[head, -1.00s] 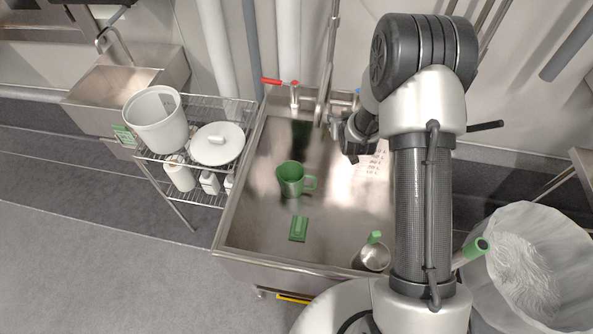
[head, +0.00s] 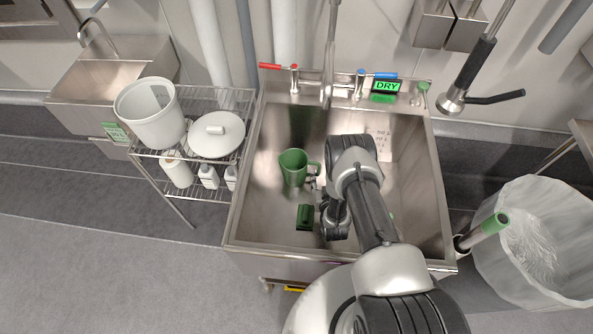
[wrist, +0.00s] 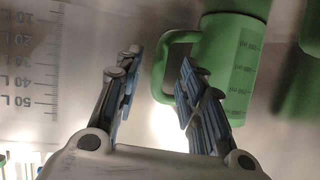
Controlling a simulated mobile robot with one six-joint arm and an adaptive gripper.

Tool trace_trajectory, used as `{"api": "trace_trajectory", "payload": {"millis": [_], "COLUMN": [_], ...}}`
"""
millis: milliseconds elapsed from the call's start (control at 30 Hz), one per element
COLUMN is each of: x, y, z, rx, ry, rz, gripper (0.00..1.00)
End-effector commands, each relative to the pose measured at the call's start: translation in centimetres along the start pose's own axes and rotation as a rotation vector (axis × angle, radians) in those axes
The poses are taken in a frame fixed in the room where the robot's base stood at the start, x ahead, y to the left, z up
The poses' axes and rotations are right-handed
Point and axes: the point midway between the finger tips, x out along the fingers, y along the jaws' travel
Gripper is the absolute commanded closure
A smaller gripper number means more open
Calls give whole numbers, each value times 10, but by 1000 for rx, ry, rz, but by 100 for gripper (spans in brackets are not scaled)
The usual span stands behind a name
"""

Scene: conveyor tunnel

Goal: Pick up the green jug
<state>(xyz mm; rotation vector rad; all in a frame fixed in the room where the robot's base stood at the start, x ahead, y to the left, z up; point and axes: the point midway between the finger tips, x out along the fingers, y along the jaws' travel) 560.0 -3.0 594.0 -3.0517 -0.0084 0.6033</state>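The green jug (head: 293,168) stands in the sink basin, left of centre, with its handle toward the right in the head view. In the wrist view the jug (wrist: 232,65) is close, with volume marks on its side and its handle on the left. My gripper (wrist: 152,85) is open and empty. The jug's handle lies close to the right finger, with the handle's loop reaching into the space between and beyond the fingers; whether it touches cannot be told. In the head view my gripper (head: 314,184) is low in the sink, beside the handle, partly hidden by my arm.
The steel sink (head: 270,225) has walls around the jug. A green block-like item (head: 305,216) lies in front of the jug. A faucet with red (head: 275,67) and blue levers stands behind. A wire rack with a white bucket (head: 152,113) is left, a lined bin (head: 530,240) right.

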Motion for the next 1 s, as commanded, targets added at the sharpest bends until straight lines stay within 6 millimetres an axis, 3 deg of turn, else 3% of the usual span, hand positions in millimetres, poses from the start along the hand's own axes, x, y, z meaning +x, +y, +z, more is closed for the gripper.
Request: {"api": "trace_trajectory", "payload": {"millis": [400,667,1000], "x": [53,54,54], "y": [-2,-2,-2], "z": [1,-1,-1], "rx": [0,0,0], "ry": [-1,-2,-2], "rz": [0,-1,-1], "gripper": [64,64,87]}}
